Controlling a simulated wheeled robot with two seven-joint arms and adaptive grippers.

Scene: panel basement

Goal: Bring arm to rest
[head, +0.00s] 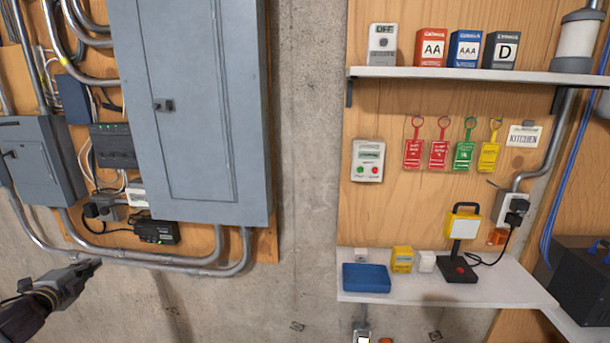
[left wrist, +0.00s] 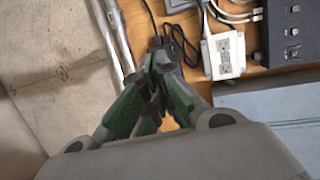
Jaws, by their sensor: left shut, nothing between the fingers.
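My left gripper (head: 84,272) shows at the lower left of the head view, in front of the bare concrete wall and just below the metal conduits. Its fingers are closed together with nothing between them. In the left wrist view the closed fingers (left wrist: 157,70) point toward the plywood board and a black cable. My right gripper is in neither view.
A large grey electrical panel (head: 190,100) hangs right of the gripper, with conduit (head: 180,258) below it. A black adapter (head: 156,232) sits above the conduit. At right, a white lower shelf (head: 440,292) holds a blue box (head: 366,278) and a work lamp (head: 461,225).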

